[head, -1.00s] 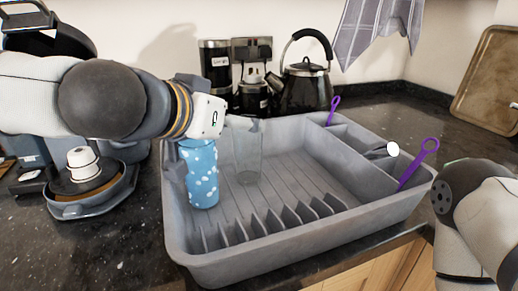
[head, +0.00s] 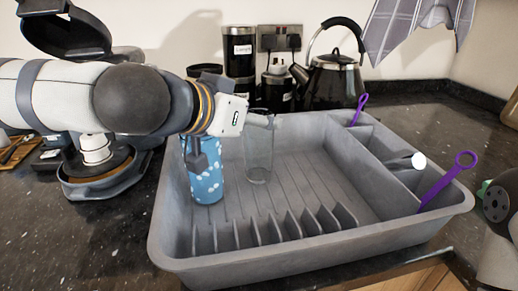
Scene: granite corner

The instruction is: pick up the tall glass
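The tall glass (head: 258,160) is clear and stands upright in the grey dish rack, right of a blue cup with white dots (head: 208,180). My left gripper (head: 231,142) is above and between the two, seen from behind. Its fingers look spread apart. One grey finger hangs in front of the blue cup, and the other is by the glass's rim. I cannot tell whether either finger touches. Nothing is seen held. My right arm shows only in part at the right edge; its gripper is out of view.
The grey dish rack (head: 375,195) has upright dividers at its front and side compartments with purple-handled utensils (head: 447,180). A black kettle (head: 335,80) and dark canisters (head: 240,52) stand behind. The rack's right middle is clear.

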